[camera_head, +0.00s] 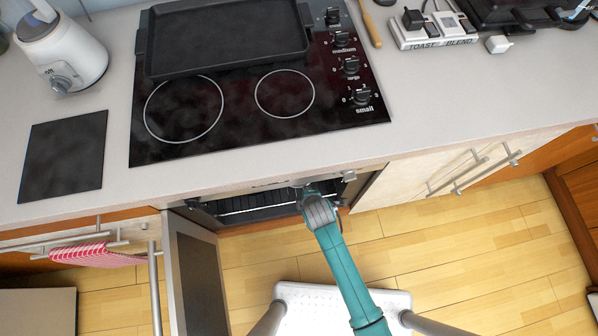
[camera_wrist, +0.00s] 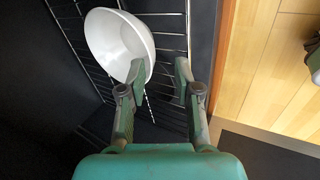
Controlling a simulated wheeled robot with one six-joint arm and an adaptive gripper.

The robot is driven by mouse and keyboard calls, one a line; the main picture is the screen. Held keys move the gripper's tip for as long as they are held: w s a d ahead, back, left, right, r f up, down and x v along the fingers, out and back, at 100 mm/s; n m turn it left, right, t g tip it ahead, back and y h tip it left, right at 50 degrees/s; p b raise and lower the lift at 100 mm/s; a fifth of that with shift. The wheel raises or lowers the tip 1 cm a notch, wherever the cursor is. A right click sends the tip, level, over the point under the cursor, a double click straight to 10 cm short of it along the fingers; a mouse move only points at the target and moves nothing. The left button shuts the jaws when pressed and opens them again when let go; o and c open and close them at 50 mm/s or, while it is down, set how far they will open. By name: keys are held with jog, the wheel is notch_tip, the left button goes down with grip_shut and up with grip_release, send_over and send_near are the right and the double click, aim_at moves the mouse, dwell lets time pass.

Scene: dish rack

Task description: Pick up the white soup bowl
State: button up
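The bowl is hidden there.
The appliance door (camera_head: 195,280) stands open to the left of my arm. The counter edge is just above my gripper, below the black cooktop (camera_head: 250,135) with a black tray (camera_head: 225,40). Wooden floor (camera_head: 470,240) is clear to the right.

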aim_at(301, 186)
jog(key=shift+n, duration=0.6)
jog(key=shift+w+a+f, duration=0.45)
jog(key=shift+w+f, duration=0.4)
jog(key=shift+f, duration=0.25)
jog(key=shift+w+a+f, duration=0.5)
jog(key=shift+w+f, duration=0.35)
jog(key=shift+f, duration=0.25)
jog(key=shift+w+a+f, duration=0.45)
jog(key=shift+w+f, duration=0.4)
jog(key=shift+f, duration=0.25)
grip_shut()
